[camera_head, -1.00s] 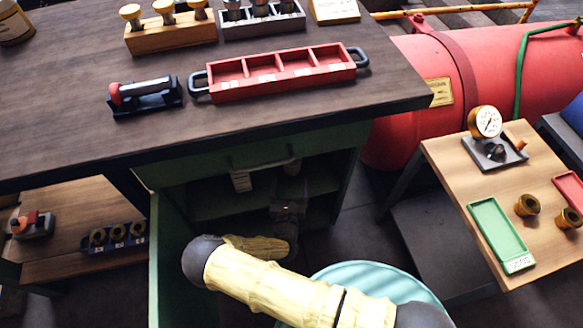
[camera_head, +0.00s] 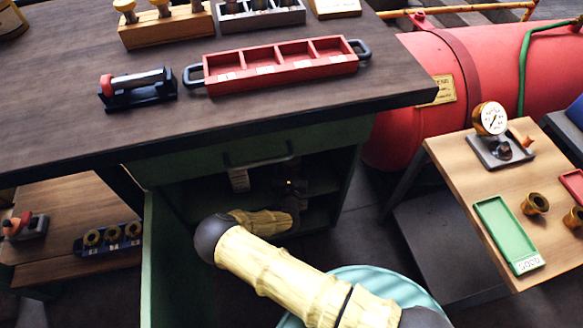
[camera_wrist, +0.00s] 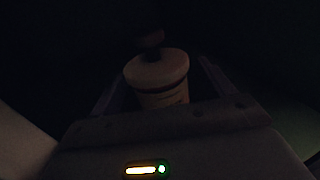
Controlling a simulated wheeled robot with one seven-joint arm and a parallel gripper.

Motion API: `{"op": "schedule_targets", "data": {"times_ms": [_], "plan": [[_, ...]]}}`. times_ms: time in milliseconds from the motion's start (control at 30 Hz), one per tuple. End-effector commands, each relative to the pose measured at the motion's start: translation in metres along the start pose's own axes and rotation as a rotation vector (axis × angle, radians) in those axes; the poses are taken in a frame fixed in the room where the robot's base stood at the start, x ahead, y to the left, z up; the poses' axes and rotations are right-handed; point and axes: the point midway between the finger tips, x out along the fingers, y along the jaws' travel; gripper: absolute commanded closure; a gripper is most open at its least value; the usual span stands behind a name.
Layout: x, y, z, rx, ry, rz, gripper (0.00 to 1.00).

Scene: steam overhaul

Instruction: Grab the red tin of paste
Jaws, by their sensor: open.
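In the wrist view, a round tin or jar (camera_wrist: 161,80) with a pale lid and a dark knob stands ahead in deep shadow. Its colour is hard to tell, so I cannot confirm that it is the red tin of paste. My gripper (camera_wrist: 158,88) is open, with one finger on each side of the tin; contact is not visible. In the head view, my gripper (camera_head: 290,190) is inside the dark green cabinet (camera_head: 205,160), below the bench top. The tin cannot be made out there.
The cabinet's open door (camera_head: 165,260) stands left of my arm. The dark bench top (camera_head: 330,110) overhangs the opening, with a drawer handle (camera_head: 258,160) below it. A pale blue round top (camera_head: 370,280) lies under my arm. A small wooden table (camera_head: 480,170) stands right.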

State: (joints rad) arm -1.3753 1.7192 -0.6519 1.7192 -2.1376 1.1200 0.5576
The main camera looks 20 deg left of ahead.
Motion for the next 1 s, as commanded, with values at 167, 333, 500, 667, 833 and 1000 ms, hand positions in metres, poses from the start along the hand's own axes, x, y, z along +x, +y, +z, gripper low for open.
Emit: {"op": "schedule_targets", "data": {"times_ms": [167, 333, 500, 667, 833, 1000], "plan": [[0.014, 0.0006, 0.0004, 0.002, -0.001, 0.001, 0.19], [0.0138, 0.0005, 0.0011, 0.001, -0.001, 0.001, 0.19], [0.0136, 0.0005, 0.0009, 0.001, -0.001, 0.001, 0.19], [0.0135, 0.0005, 0.0009, 0.001, -0.001, 0.001, 0.21], [0.0135, 0.0005, 0.0008, 0.001, -0.001, 0.001, 0.54], [0.0135, 0.0005, 0.0008, 0.001, -0.001, 0.001, 0.88]]}}
